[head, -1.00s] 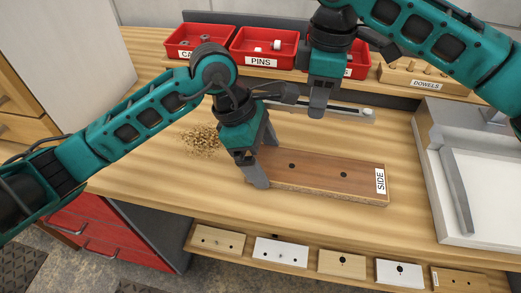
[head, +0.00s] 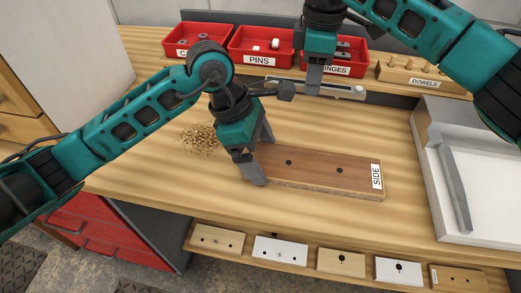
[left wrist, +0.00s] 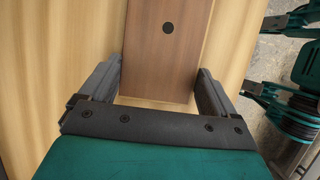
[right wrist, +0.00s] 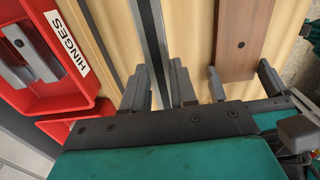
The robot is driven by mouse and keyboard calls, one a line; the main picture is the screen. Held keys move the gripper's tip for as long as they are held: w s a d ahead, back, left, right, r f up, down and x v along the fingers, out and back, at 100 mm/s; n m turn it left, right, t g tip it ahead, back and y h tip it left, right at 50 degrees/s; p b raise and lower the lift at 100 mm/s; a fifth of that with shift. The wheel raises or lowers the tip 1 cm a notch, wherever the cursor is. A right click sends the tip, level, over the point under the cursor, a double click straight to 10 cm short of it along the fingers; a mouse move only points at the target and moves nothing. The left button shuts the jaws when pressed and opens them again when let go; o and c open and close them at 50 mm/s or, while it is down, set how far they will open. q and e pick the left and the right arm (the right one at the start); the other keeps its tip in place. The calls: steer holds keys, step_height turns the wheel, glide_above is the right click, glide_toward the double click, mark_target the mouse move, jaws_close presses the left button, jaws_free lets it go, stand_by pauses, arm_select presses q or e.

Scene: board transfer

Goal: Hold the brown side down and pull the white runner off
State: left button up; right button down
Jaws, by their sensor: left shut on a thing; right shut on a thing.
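The brown side (head: 310,166) lies flat on the bench with its SIDE label at the right end; it also shows in the left wrist view (left wrist: 165,60). My left gripper (head: 258,160) is shut across its left end, one finger on each long edge. The white runner (head: 343,91), a slim pale rail, is behind the brown side and apart from it. My right gripper (head: 314,88) is shut on the runner. In the right wrist view the runner (right wrist: 153,35) passes between the fingers. I cannot tell how high it is held.
Red bins of pins (head: 258,46) and hinges (head: 345,60) and a dowel block (head: 425,77) stand at the back, close behind the runner. A white tray (head: 490,190) is at the right. Sawdust (head: 198,139) lies left of my left gripper.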

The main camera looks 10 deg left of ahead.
steer(key=shift+f, duration=0.15)
steer(key=shift+f, duration=3.8)
steer(key=c, duration=0.8)
jaws_free()
step_height(320, 180, up, 12)
steer(key=shift+r, duration=0.1)
arm_select(q)
steer(key=o, duration=1)
steer(key=shift+c, duration=0.2)
